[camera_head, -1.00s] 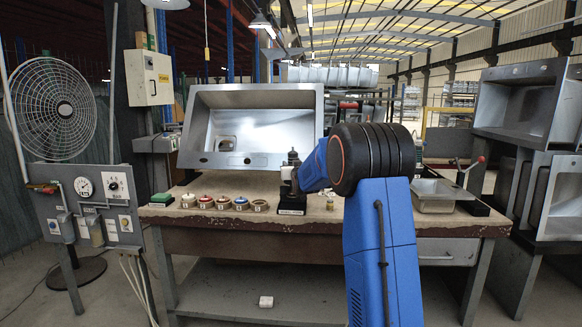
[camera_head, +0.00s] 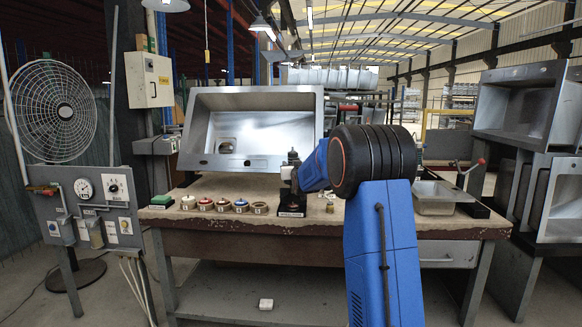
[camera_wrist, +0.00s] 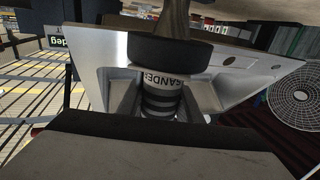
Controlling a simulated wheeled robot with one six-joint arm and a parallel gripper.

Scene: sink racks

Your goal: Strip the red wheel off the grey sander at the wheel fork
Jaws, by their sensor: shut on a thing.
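My gripper (camera_head: 287,173) is at the black stand on the bench. In the wrist view, its two dark fingers (camera_wrist: 158,108) are closed on the sander (camera_wrist: 160,78), a pale grey body lettered "SANDER" with black bands. A wide dark disc (camera_wrist: 168,55) sits at the sander's far end; no red shows on it. In the head view, a dark upright part (camera_head: 293,157) shows just above the gripper. The black stand (camera_head: 291,206), with a small label, is right below; I cannot tell whether it is the wheel fork or whether the sander touches it.
Several small round holders (camera_head: 205,203), some with coloured tops, stand in a row left of the stand. A green-topped block (camera_head: 161,200) is at the bench's left end. A small brass piece (camera_head: 330,207) and a metal tray (camera_head: 436,198) lie right. A steel sink (camera_head: 250,125) stands behind.

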